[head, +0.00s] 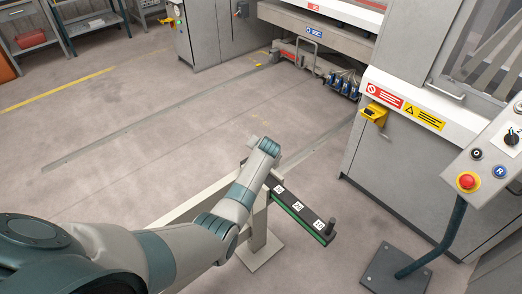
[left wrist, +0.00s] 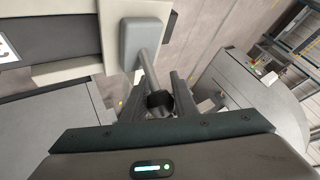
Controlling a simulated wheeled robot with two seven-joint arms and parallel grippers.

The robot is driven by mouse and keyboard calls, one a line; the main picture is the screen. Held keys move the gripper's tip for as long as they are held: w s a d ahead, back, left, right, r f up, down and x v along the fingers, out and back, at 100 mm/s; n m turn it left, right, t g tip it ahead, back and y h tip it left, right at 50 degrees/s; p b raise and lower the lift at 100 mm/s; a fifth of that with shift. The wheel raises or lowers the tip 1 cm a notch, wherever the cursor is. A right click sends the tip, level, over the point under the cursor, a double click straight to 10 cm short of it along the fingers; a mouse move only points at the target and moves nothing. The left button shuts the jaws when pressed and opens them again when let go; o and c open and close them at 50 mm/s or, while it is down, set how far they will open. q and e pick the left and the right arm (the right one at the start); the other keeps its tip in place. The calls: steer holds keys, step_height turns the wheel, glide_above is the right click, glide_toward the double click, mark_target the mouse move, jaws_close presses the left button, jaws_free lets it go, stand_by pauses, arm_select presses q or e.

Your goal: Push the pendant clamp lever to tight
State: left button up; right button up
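A grey lever rod (left wrist: 148,68) with a dark round end (left wrist: 160,103) comes out of a rounded grey block (left wrist: 143,40) on a pale plate in the left wrist view. It may be the pendant clamp lever; no tight or loose mark shows. My left gripper (left wrist: 158,100) has its fingers apart, with the rod's dark end between them. I cannot tell whether they touch it. In the head view my left arm hides this gripper and the lever. The control pendant (head: 478,178), with a red button, stands at the right. My right gripper is not in view.
A dark numbered bar (head: 305,215) with a green edge and black knob (head: 331,228) extends beside my left arm on a pale frame. The pendant's base plate (head: 378,268) stands on the floor. The grey machine (head: 400,170) fills the right. Open floor (head: 150,140) lies left.

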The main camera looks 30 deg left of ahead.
arm_select(q)
steer(key=o, duration=0.4)
steer(key=shift+w+f, duration=0.1)
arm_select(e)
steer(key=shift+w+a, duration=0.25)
arm_select(q)
steer(key=shift+v, duration=1.2)
steer(key=b+v, duration=0.2)
steer(key=v, duration=1.3)
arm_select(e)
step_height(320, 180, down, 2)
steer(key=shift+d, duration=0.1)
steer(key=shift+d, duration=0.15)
